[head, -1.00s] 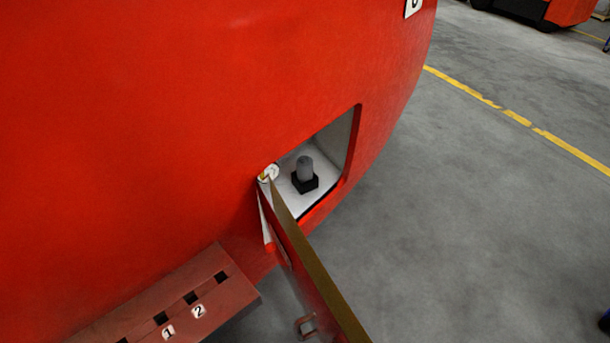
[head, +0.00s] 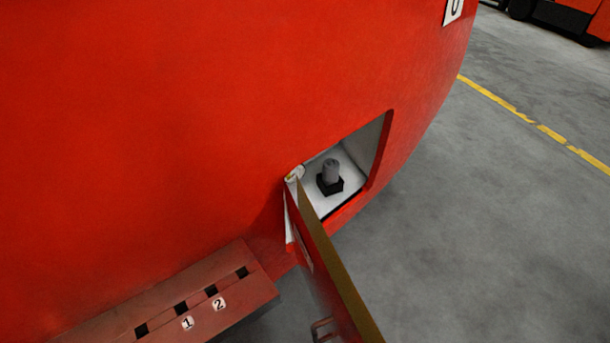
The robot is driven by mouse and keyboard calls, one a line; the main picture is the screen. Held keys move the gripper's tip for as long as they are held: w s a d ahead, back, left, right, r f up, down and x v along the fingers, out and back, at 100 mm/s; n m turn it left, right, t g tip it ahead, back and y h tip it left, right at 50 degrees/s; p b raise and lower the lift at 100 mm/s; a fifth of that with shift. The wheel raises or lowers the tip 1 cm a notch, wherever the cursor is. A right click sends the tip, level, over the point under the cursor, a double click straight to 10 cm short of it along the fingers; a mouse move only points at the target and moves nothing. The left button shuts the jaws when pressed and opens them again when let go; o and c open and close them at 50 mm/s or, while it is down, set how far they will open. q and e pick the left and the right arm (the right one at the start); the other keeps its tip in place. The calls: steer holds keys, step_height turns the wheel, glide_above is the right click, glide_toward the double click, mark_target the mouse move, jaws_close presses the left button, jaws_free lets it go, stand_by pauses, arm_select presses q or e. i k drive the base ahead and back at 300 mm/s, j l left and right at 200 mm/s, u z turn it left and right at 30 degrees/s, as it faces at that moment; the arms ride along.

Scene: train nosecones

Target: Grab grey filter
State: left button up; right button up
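The grey filter (head: 331,170) is a small grey cylinder standing upright on a black square base (head: 329,186). It sits inside a white-lined compartment (head: 351,184) in the side of the red nosecone (head: 180,120). The compartment's hinged door (head: 330,270) stands open and points toward the bottom of the head view. Neither of my grippers shows in the head view.
A reddish rack (head: 160,305) with several square holes and labels 1 and 2 lies at the lower left. The grey floor (head: 480,230) to the right is clear, with a yellow line (head: 500,100). Another red vehicle (head: 565,20) stands at the top right.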

mark_target(330, 166)
steer(key=i+l+u, duration=0.15)
steer(key=l+u, duration=0.2)
steer(key=i+l+u, duration=0.1)
steer(key=l+u, duration=0.3)
steer(key=l, duration=0.15)
steer(key=l+u, duration=0.5)
steer(key=l, duration=0.75)
steer(key=l+u, duration=0.1)
steer(key=l, duration=0.75)
steer(key=k+l+u, duration=0.15)
steer(key=l, duration=0.7)
